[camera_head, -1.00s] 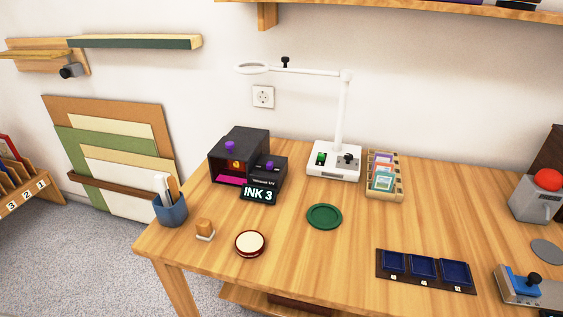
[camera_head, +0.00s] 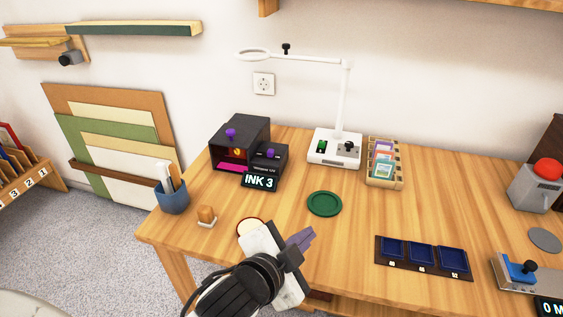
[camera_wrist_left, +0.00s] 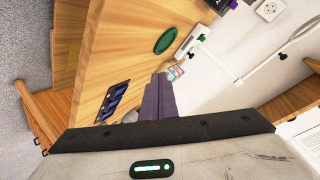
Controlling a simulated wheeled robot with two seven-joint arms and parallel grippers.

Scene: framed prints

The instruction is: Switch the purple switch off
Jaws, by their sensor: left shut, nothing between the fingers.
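A black machine (camera_head: 246,129) stands at the back left of the table, with a purple knob (camera_head: 231,133) on its front. A smaller black control box (camera_head: 266,164) beside it has a second purple knob (camera_head: 270,153) on top. I cannot tell from the picture which knob is the purple switch, or its setting. My left gripper (camera_head: 308,236) is shut and empty over the table's front part, apart from the machine and lower in the picture. Its purple fingers also show in the left wrist view (camera_wrist_left: 159,94).
A green round dish (camera_head: 324,204) lies between my gripper and the white lamp base (camera_head: 334,148). A stamp (camera_head: 206,216), a blue pen cup (camera_head: 172,197) and a partly hidden round pad (camera_head: 246,225) are at the left. A dark tray (camera_head: 383,268) lies right of my gripper.

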